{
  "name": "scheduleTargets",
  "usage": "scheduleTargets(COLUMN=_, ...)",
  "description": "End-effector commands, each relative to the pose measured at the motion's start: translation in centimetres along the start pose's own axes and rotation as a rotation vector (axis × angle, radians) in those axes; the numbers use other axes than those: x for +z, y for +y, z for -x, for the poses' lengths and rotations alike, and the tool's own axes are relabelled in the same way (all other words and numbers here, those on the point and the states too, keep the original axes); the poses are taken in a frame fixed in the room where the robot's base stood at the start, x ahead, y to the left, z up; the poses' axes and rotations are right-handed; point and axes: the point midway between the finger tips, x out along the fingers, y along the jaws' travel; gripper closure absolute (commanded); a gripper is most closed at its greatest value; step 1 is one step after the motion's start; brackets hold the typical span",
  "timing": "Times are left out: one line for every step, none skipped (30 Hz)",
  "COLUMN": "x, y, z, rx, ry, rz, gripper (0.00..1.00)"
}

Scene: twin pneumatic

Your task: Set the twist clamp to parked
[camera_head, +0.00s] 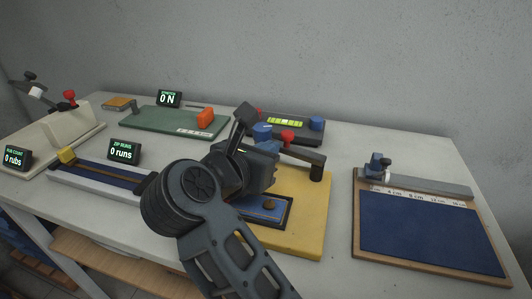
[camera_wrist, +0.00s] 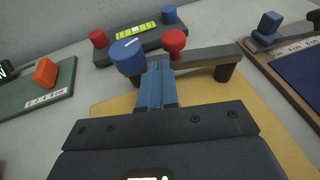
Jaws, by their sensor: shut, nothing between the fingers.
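A yellow board (camera_head: 310,225) at the middle of the table carries a dark crossbar (camera_head: 305,155) on posts. A blue round knob with a white line on top (camera_head: 262,131) and a red ball knob (camera_head: 287,136) sit at this bar. They also show in the wrist view as the blue knob (camera_wrist: 128,56) and the red ball (camera_wrist: 174,41). No label tells which is the twist clamp. My gripper (camera_wrist: 158,68) is shut and empty, its tips between and just in front of these knobs. Whether they touch is unclear.
Behind stands a dark box with a lit bar display (camera_head: 285,121) and blue and red knobs. Left are a green board with an orange block (camera_head: 205,117) and a slider rail (camera_head: 100,180). A blue mat board (camera_head: 425,230) lies right, with bare table between.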

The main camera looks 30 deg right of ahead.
Motion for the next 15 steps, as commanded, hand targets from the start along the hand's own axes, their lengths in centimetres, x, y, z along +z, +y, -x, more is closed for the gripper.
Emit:
scheduleTargets(x=0.01, y=0.1, z=-0.71, rx=-0.003, ry=0.001, rz=-0.002, gripper=1.0)
scheduleTargets(x=0.11, y=0.18, z=-1.03, rx=-0.003, ry=0.002, rz=-0.002, gripper=1.0)
scheduleTargets(x=0.24, y=0.28, z=-1.32, rx=-0.002, ry=0.001, rz=-0.001, gripper=1.0)
scheduleTargets(x=0.32, y=0.31, z=-1.4, rx=-0.001, ry=0.001, rz=0.0, gripper=1.0)
scheduleTargets(x=0.36, y=0.31, z=-1.39, rx=-0.001, ry=0.0, rz=0.0, gripper=1.0)
scheduleTargets(x=0.38, y=0.3, z=-1.37, rx=-0.001, ry=0.0, rz=0.001, gripper=1.0)
scheduleTargets(x=0.39, y=0.28, z=-1.37, rx=-0.001, ry=0.0, rz=0.001, gripper=1.0)
scheduleTargets(x=0.39, y=0.28, z=-1.38, rx=-0.001, ry=0.0, rz=0.001, gripper=1.0)
scheduleTargets(x=0.4, y=0.27, z=-1.4, rx=-0.002, ry=0.0, rz=0.0, gripper=1.0)
scheduleTargets(x=0.4, y=0.26, z=-1.4, rx=-0.002, ry=0.0, rz=0.0, gripper=1.0)
scheduleTargets(x=0.4, y=0.25, z=-1.41, rx=-0.002, ry=0.0, rz=0.0, gripper=1.0)
scheduleTargets(x=0.41, y=0.25, z=-1.38, rx=-0.002, ry=0.0, rz=0.0, gripper=1.0)
scheduleTargets(x=0.4, y=0.26, z=-1.31, rx=-0.002, ry=0.0, rz=0.0, gripper=1.0)
scheduleTargets(x=0.4, y=0.26, z=-1.18, rx=-0.002, ry=0.0, rz=0.0, gripper=1.0)
scheduleTargets(x=0.4, y=0.28, z=-0.89, rx=-0.001, ry=0.0, rz=0.0, gripper=1.0)
